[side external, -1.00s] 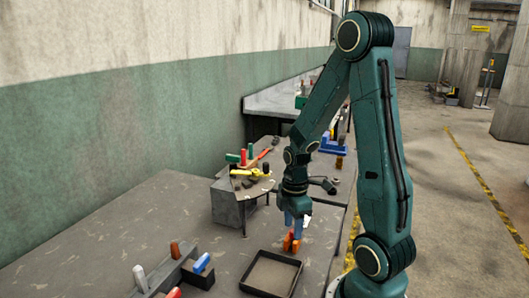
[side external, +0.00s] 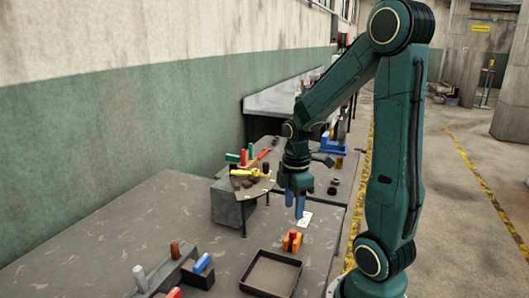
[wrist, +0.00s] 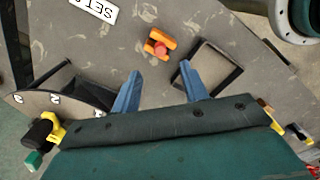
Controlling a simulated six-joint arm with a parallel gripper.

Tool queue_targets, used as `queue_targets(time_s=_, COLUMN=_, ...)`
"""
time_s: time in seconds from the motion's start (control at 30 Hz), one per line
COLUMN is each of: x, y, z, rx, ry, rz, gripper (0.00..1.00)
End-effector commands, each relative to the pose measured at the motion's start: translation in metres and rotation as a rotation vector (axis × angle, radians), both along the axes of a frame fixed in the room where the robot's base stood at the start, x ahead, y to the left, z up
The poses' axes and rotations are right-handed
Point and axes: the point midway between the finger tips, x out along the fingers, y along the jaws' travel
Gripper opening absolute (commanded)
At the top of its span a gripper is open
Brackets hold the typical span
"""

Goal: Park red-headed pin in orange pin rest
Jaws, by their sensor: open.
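The orange pin rest (side external: 287,244) stands on the table in the side view, near the black tray. It also shows in the wrist view (wrist: 163,38), ahead of my fingertips. The red-headed pin (wrist: 161,51) shows its round red head at the rest in the wrist view. In the side view its red top (side external: 293,234) sits at the rest, seemingly upright; how deep it sits is hidden. My gripper (side external: 297,214) is above and behind the rest, apart from it. Its blue fingers (wrist: 160,72) are open and empty in the wrist view.
A shallow black tray (side external: 246,284) lies in front of the rest. A white lettered card (wrist: 95,9) lies nearby. A raised stand with coloured items (side external: 232,213) is left of my gripper. A grey rack with several pegs (side external: 160,277) is front left. The left table is clear.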

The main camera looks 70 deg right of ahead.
Motion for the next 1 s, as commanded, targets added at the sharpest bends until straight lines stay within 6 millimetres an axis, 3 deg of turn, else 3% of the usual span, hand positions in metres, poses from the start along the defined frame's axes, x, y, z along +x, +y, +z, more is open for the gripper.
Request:
queue_targets(time_s=0.3, x=0.000, y=0.000, z=0.047, rx=-0.002, ry=-0.003, rz=0.000, gripper=0.44)
queue_targets(time_s=0.5, x=0.000, y=0.000, z=0.066, rx=-0.001, ry=-0.001, rz=0.000, gripper=0.44)
queue_targets(time_s=1.0, x=0.000, y=0.000, z=0.073, rx=0.001, ry=0.001, rz=0.000, gripper=0.44)
